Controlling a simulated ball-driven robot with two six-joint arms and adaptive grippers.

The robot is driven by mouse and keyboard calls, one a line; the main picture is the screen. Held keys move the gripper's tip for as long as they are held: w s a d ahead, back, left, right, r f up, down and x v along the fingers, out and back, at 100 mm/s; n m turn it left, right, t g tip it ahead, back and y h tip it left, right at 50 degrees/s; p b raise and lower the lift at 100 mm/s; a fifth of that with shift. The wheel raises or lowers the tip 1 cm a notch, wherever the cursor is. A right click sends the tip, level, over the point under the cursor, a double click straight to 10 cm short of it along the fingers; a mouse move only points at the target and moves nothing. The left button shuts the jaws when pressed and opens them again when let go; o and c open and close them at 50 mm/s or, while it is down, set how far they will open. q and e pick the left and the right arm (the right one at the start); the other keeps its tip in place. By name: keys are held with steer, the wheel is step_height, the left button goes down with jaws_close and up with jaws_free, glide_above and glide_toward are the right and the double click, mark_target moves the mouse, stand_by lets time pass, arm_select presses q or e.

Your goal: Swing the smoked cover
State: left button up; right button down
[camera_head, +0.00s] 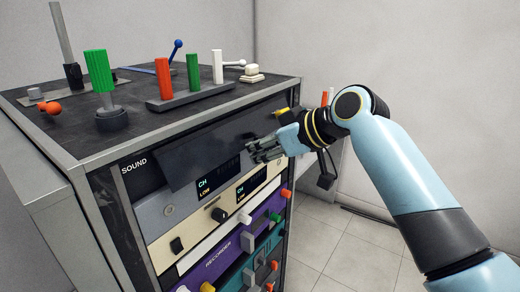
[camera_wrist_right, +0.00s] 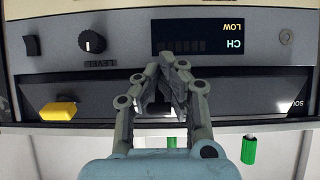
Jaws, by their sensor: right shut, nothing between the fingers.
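The smoked cover (camera_head: 195,158) is a dark, see-through panel across the upper front of the rack, beside the SOUND label. It stands tilted out from the front, above the lit CH LOW display (camera_head: 218,178). My right gripper (camera_head: 250,150) is at the cover's right part, its fingers closed together with nothing between them. In the right wrist view, which is upside down, the closed fingertips (camera_wrist_right: 170,65) are in front of the unit, near the display (camera_wrist_right: 207,37). I cannot tell whether they touch the cover. My left gripper is not in view.
The rack top (camera_head: 150,126) carries a green lever (camera_head: 98,72), a red, green and white handle row (camera_head: 190,95), a blue lever (camera_head: 177,47) and an orange knob (camera_head: 50,108). Below the cover are a purple recorder panel (camera_head: 225,250) and knobs. Open floor (camera_head: 325,240) lies to the right.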

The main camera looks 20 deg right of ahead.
mark_target(237, 162)
steer(key=shift+d, duration=0.1)
steer(key=shift+w+a+f+b, duration=0.2)
steer(key=shift+w+f+b, duration=0.1)
steer(key=shift+f, duration=0.15)
steer(key=shift+w+a+f+b, duration=0.2)
steer(key=shift+w+f+b, duration=0.1)
steer(key=shift+f, duration=0.15)
steer(key=shift+b+x, duration=0.5)
steer(key=shift+x, duration=0.45)
steer(key=c, duration=1.4)
jaws_free()
steer(key=shift+s, duration=0.1)
steer(key=shift+c, duration=0.2)
